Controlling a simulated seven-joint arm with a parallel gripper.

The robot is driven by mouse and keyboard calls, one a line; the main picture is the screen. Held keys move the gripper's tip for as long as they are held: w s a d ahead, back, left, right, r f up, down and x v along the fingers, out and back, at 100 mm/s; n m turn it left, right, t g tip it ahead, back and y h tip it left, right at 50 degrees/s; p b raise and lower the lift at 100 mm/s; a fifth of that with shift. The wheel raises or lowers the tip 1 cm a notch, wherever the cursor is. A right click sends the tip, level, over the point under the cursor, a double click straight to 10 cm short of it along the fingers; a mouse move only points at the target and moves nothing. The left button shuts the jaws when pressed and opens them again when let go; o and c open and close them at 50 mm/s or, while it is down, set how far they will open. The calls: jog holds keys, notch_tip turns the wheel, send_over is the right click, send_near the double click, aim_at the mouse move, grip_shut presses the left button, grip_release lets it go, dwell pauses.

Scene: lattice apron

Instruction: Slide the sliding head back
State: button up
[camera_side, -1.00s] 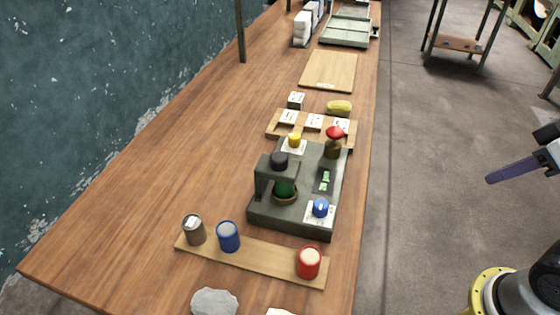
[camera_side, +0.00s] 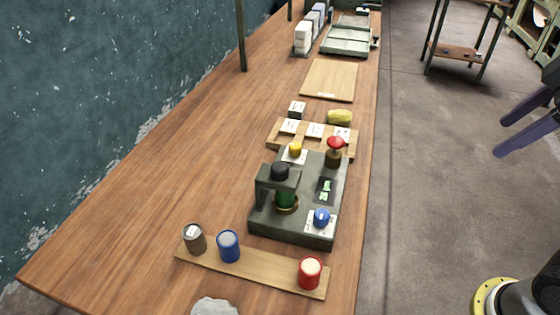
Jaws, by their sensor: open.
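The dark grey-green machine (camera_side: 263,222) stands on the bench in the camera_side view. Its overhanging head (camera_side: 277,182) carries a black knob (camera_side: 280,170) on top and looks like the sliding head. A green cylinder (camera_side: 285,196) shows under the head, above a brass-coloured ring. The head's sliding track is not clearly visible. My gripper (camera_side: 499,137) is at the right edge, off the bench and well apart from the machine. Its two purple-grey fingers are spread, with nothing between them; the rest of it is outside the picture.
The machine also carries a red-topped knob (camera_side: 335,143), a blue knob (camera_side: 321,217) and a yellow knob (camera_side: 295,150). A wooden strip (camera_side: 263,271) with three cans lies in front. A card rack (camera_side: 303,138) stands behind. The bench left of the machine is clear.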

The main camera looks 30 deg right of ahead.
jog(key=w+a+r+n+g, duration=0.1)
jog(key=w+a+r+n, duration=0.25)
jog(key=w+r, duration=0.4)
jog(key=n+g, duration=0.4)
jog(key=n, duration=0.5)
send_over(280, 165)
notch_tip(280, 165, down, 10)
notch_tip(280, 165, down, 14)
jog(key=shift+s+r, duration=0.1)
jog(key=shift+r, duration=0.1)
jog(key=shift+c, duration=0.2)
grip_shut()
